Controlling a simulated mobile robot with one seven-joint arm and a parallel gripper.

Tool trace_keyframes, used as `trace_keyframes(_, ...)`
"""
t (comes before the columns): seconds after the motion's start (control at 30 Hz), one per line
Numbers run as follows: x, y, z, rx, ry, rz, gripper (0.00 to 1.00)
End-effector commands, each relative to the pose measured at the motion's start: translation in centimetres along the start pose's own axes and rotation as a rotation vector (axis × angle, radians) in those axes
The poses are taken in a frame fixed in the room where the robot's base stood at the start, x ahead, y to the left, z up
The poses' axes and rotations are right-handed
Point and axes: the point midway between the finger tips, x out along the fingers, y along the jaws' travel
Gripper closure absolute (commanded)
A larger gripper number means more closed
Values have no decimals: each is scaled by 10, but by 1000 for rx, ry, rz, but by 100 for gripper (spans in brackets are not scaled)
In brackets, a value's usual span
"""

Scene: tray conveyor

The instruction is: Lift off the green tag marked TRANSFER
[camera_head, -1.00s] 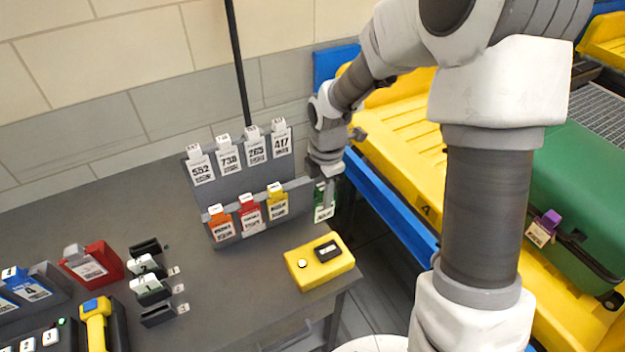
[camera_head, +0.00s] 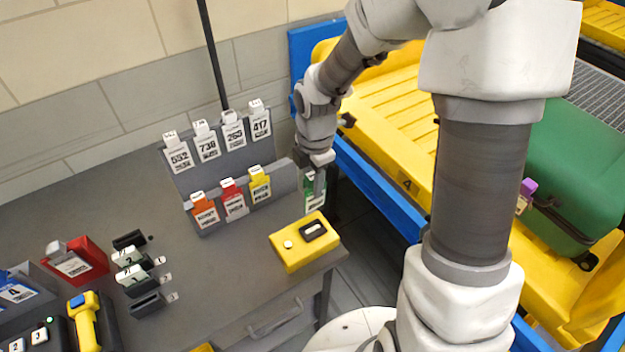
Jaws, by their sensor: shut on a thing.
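The green tag (camera_head: 313,197) with a white label hangs from my gripper (camera_head: 318,173), at the right end of the tag rack (camera_head: 240,200). My gripper is shut on the tag's upper end, and the fingers partly hide it. The tag's print is too small to read. In the rack's lower row, an orange tag (camera_head: 205,214), a red tag (camera_head: 234,203) and a yellow tag (camera_head: 260,187) hang to the left of my gripper. I cannot tell whether the green tag is clear of the rack.
Several white numbered tags hang on the upper row (camera_head: 207,145). A yellow box (camera_head: 304,242) sits on the desk in front. The blue-edged conveyor (camera_head: 378,190) with a yellow tray (camera_head: 400,125) and a green suitcase (camera_head: 575,170) is to the right. A black pole (camera_head: 213,55) rises behind the rack.

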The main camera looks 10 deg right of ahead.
Motion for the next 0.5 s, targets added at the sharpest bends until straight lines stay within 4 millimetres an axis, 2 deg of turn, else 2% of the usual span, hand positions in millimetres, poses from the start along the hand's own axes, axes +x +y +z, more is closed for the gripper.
trace_keyframes(0.5, -35, 3, 0, 0, 0, 1, 100)
